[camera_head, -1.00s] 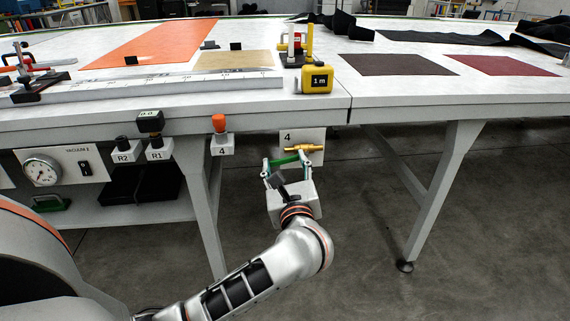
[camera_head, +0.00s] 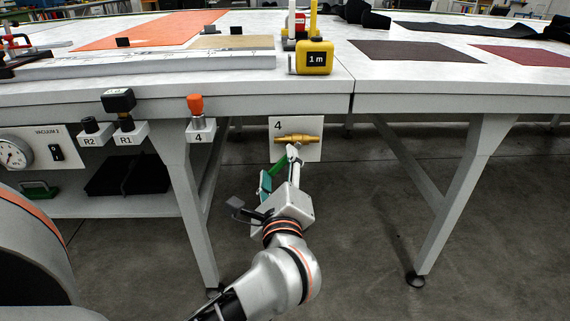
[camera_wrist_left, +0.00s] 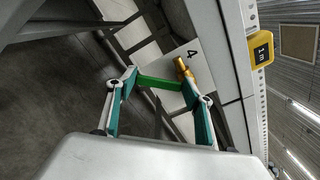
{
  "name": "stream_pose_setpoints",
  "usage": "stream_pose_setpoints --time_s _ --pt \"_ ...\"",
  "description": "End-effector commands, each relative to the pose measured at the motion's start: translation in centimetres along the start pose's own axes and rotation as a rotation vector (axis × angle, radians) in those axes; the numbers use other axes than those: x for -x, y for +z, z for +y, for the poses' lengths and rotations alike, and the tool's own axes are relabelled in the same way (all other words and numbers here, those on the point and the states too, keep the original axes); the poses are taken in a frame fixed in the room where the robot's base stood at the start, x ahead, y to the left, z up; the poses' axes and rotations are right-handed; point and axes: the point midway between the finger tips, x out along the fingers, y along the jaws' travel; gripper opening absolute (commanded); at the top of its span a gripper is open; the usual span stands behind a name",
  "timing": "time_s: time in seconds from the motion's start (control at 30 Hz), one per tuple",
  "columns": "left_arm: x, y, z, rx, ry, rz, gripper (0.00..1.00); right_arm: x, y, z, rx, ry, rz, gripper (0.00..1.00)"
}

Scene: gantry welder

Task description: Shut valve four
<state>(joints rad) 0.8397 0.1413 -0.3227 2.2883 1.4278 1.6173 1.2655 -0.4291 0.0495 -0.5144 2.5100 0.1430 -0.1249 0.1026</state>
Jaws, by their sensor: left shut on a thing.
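Valve four is a brass valve (camera_head: 297,139) on a white plate (camera_head: 313,150) marked 4, under the table edge. Its brass body lies level. In the left wrist view the valve (camera_wrist_left: 184,69) shows with its green lever (camera_wrist_left: 160,83), which stands roughly across the body and points downward from it. My left gripper (camera_head: 280,167) is just below the valve, turned so that one finger is near the brass and the other lower left. It is shut on the lever, which spans between its fingertips. In the head view the gripper partly hides the lever. My right gripper is not in view.
An orange-topped knob (camera_head: 196,106) on a bracket marked 4 and knobs R1 (camera_head: 126,124) and R2 (camera_head: 91,126) sit along the table edge. Table legs (camera_head: 190,200) stand either side of the valve.

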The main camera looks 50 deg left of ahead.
Motion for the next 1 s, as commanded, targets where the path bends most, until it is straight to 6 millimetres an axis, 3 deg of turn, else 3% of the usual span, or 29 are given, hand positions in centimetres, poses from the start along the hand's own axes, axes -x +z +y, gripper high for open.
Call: stream_pose_setpoints --time_s 0.2,0.6,1.0 --pt "0.0 -1.4 0.2 0.201 0.001 0.001 0.13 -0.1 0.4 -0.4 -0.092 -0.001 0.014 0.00" --pt "0.0 -2.9 -0.4 0.527 0.001 0.001 0.13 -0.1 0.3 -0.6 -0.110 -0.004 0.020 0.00" --pt "0.0 -3.6 -0.8 0.676 0.000 0.001 0.13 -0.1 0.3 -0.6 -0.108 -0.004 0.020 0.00"
